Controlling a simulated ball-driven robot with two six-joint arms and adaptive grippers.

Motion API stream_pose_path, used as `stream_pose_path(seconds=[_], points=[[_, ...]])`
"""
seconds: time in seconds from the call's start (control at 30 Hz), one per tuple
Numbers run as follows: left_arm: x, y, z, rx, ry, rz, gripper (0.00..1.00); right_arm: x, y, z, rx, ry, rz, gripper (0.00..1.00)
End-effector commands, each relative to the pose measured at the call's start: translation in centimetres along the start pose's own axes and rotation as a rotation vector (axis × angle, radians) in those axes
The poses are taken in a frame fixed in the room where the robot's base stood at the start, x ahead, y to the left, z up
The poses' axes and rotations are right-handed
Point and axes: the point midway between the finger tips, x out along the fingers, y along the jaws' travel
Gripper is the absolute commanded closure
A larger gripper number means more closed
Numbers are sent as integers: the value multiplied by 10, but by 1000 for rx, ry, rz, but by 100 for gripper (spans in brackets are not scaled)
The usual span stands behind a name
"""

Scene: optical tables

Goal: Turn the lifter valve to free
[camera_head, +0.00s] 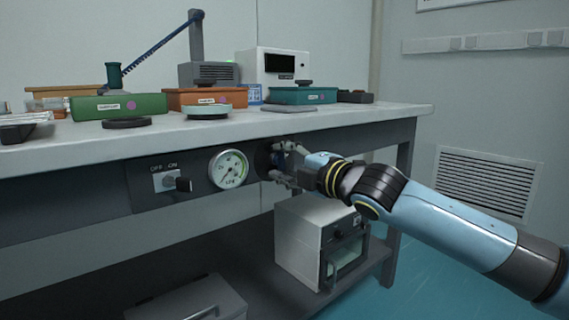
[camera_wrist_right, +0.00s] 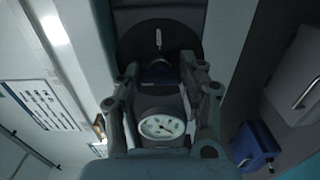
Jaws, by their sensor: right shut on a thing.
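The lifter valve (camera_head: 262,160) is a dark round plate on the front panel of the table, right of the gauge. Its blue handle is partly hidden by my gripper. My right gripper (camera_head: 280,163) reaches it from the right and is shut on the handle. In the right wrist view, the valve's black plate (camera_wrist_right: 160,38) has a small pale mark, and the blue handle (camera_wrist_right: 159,73) lies between the fingers of my right gripper (camera_wrist_right: 158,80). Which label the handle points at cannot be read. My left gripper is not in view.
A round gauge (camera_head: 229,169) and an OFF/ON switch (camera_head: 170,182) sit left of the valve. A grey box (camera_head: 300,240) stands on the lower shelf below my gripper. The tabletop (camera_head: 350,113) above holds several coloured trays and instruments.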

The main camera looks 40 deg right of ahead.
Motion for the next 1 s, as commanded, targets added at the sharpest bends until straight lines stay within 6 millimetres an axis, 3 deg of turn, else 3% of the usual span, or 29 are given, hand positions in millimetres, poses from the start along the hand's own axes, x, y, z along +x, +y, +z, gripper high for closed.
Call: stream_pose_path(seconds=[0.27,0.3,0.47,0.77,1.0], points=[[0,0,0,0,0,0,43,0,-2,0,-1,-2,-5,92],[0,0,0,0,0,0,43,0,-2,0,-1,-2,-5,56],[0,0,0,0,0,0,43,0,-2,0,0,-1,-3,37],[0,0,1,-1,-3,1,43,-1,-1,0,-1,-1,-2,37],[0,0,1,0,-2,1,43,-21,-2,0,-6,0,-6,37]])
